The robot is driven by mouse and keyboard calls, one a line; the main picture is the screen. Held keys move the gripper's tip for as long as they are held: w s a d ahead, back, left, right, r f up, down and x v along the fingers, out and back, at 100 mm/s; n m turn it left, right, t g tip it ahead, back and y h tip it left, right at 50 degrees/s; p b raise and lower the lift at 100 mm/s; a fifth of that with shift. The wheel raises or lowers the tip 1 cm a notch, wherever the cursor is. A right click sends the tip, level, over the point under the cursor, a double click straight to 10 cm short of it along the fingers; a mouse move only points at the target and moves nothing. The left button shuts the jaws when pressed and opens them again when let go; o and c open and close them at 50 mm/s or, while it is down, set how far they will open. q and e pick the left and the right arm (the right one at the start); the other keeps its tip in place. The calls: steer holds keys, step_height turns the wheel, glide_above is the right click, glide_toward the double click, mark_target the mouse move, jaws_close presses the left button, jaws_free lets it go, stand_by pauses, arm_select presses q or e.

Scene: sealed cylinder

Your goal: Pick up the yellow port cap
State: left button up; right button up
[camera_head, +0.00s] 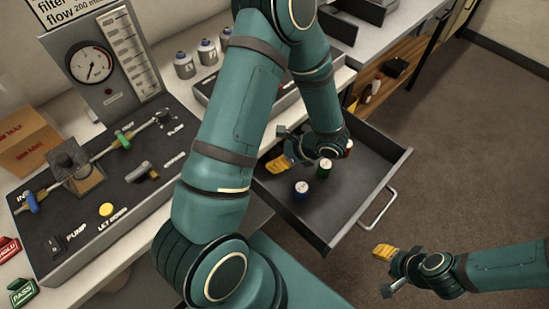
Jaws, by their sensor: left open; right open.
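No yellow port cap can be made out; the gripper and arm hide part of the open drawer (372,192). My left gripper (281,148) is open over the drawer's left part, behind the blue cap in the picture. Whether it touches anything is unclear. My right gripper (385,272) is open and empty, in front of the drawer at lower right.
A panel with a gauge (90,63), valves and a yellow let-down button (106,209) stands on the left bench. Grey bottles (207,51) stand behind. The drawer's handle (378,209) sticks out toward the right. The floor (480,130) at right is clear.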

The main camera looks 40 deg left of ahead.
arm_select(q)
steer(key=shift+x, duration=1.45)
jaws_close()
steer(key=shift+w, duration=0.1)
steer(key=shift+w+d+r, duration=0.1)
steer(key=shift+d+r, duration=0.2)
steer(key=shift+r, duration=0.05)
steer(key=w+d+r+p, duration=0.1)
steer(key=w+d+r, duration=0.1)
steer(key=d, duration=0.4)
steer(key=w+d+r+p, duration=0.1)
steer(key=w+d+r, duration=0.1)
steer(key=d+r, duration=0.3)
steer(key=shift+d+r, duration=0.15)
steer(key=shift+d, duration=0.75)
